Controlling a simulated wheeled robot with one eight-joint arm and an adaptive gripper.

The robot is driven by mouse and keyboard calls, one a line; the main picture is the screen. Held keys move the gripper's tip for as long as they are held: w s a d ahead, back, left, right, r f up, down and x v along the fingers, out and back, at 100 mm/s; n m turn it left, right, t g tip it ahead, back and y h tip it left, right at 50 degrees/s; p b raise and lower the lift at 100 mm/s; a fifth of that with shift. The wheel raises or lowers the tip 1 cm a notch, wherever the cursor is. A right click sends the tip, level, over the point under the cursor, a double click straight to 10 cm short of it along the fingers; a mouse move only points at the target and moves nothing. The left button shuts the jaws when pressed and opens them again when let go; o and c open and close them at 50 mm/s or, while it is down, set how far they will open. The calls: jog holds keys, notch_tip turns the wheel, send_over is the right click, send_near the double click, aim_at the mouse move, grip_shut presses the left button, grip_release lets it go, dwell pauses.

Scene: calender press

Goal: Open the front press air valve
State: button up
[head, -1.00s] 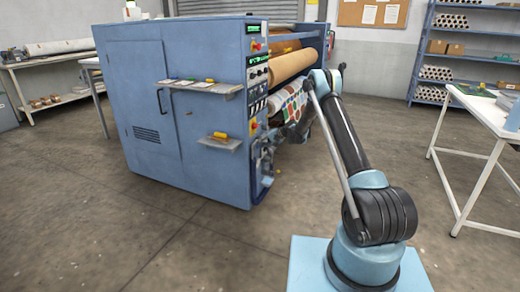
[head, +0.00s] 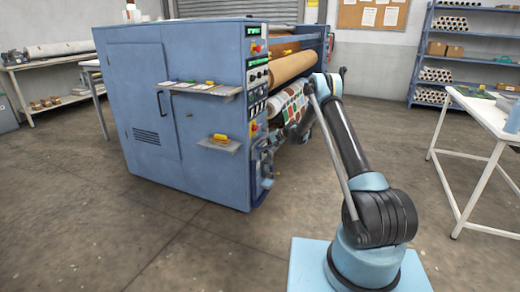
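The blue calender press (head: 180,120) stands left of centre, with its narrow control face turned to the right. Small valve and pipe fittings (head: 266,160) sit low on that face, below the buttons. They are too small to tell which one is the front press air valve or how its handle stands. My arm rises at the right and bends down towards the press. My gripper (head: 285,135) is beside the control face, in front of the printed roll. It is small and dark, and its fingers cannot be made out. Contact with a fitting cannot be told.
Two shelves (head: 205,88) jut from the press's side, with small coloured items on them. Paper rolls (head: 292,67) lie across the press behind my arm. A white table (head: 480,110) stands at the right. The floor (head: 150,230) in front of the press is clear.

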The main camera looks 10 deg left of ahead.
jog(key=w+v, duration=0.1)
jog(key=v, duration=1)
jog(key=shift+s+d+r, duration=0.2)
jog(key=shift+s+d, duration=0.2)
jog(key=shift+s, duration=0.15)
